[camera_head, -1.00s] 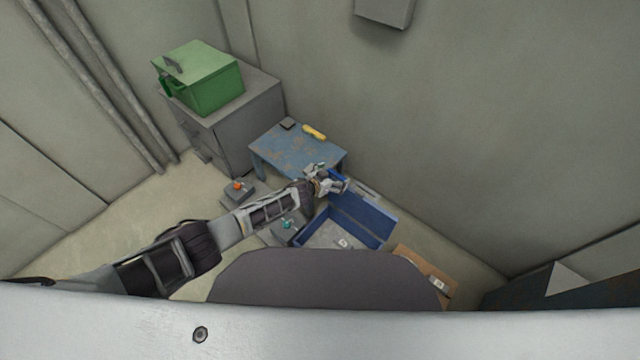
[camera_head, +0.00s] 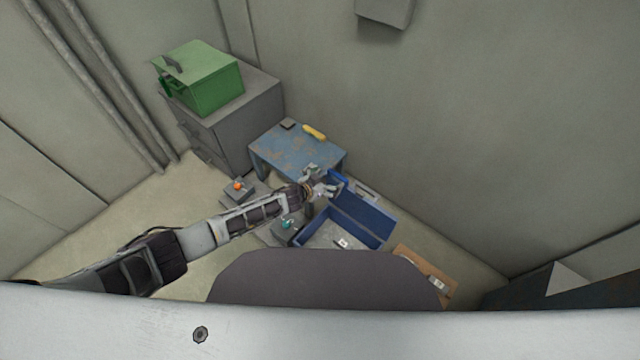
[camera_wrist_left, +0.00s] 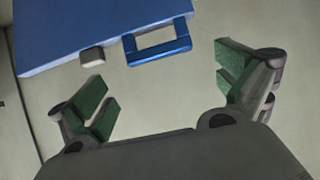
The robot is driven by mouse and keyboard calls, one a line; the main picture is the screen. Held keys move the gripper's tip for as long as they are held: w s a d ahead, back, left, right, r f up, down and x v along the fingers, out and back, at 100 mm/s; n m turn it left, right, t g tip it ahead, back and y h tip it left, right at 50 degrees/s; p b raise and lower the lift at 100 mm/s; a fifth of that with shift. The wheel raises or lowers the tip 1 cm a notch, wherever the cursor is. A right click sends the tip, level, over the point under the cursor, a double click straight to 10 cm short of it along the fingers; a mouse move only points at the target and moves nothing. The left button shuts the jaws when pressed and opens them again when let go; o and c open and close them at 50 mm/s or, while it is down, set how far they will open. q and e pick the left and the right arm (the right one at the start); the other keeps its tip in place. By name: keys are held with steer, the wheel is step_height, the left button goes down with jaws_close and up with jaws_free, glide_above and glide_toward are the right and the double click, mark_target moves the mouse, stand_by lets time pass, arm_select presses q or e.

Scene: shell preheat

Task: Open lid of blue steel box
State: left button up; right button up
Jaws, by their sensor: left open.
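The blue steel box (camera_head: 384,243) stands low at the foot of the blue table, its inside open to view. Its lid (camera_head: 362,216) is raised and tilted back toward the wall. My left gripper (camera_head: 328,188) is at the upper left corner of the lid. In the left wrist view the lid (camera_wrist_left: 80,28) fills the upper left, with its blue handle (camera_wrist_left: 158,43) and a small pale block beside it. The open left fingers (camera_wrist_left: 162,92) are spread wide, apart from the handle, with nothing between them. My right gripper does not show.
A worn blue table (camera_head: 296,150) with a yellow object (camera_head: 314,132) stands behind my left gripper. A green box (camera_head: 205,80) sits on a grey cabinet (camera_head: 235,125). A small device with an orange knob (camera_head: 238,186) and a cardboard piece (camera_head: 425,270) lie low nearby.

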arm_select(q)
steer(key=shift+v, duration=2.45)
steer(key=shift+f, duration=0.1)
